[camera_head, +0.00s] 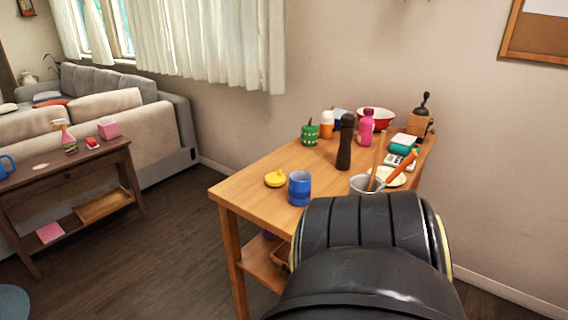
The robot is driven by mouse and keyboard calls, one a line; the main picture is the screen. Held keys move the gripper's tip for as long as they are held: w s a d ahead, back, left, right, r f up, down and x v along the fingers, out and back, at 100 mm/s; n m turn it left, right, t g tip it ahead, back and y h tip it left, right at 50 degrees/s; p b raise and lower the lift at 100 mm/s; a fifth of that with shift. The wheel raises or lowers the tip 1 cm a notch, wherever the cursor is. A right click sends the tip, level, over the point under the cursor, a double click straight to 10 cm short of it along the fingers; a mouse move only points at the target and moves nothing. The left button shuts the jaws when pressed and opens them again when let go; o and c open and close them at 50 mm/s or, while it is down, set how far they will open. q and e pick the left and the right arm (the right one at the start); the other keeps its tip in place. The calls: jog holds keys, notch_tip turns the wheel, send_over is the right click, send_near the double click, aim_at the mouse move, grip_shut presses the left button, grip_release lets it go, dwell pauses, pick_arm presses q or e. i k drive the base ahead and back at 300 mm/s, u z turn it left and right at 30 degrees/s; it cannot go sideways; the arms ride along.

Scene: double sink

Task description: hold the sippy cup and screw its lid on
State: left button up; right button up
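A blue cup (299,188) stands upright near the front left part of the wooden table. A yellow lid (275,178) with a raised top lies on the table just left of the cup, apart from it. The cup appears to have no lid on it. Neither of my grippers shows in the head view. A large black part of my own body fills the bottom right and hides the near right part of the table.
The wooden table (252,187) also holds a dark pepper mill (345,142), a pink bottle (366,127), a green jar (310,133), a red bowl (376,117) and a grey container (359,187). The table's left end is clear. A side table (68,167) stands at left.

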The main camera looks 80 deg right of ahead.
aim_at(299, 187)
jog(key=z, duration=1)
jog(key=i, duration=1)
jog(key=z, duration=1.5)
jog(key=i, duration=0.2)
jog(key=z, duration=0.1)
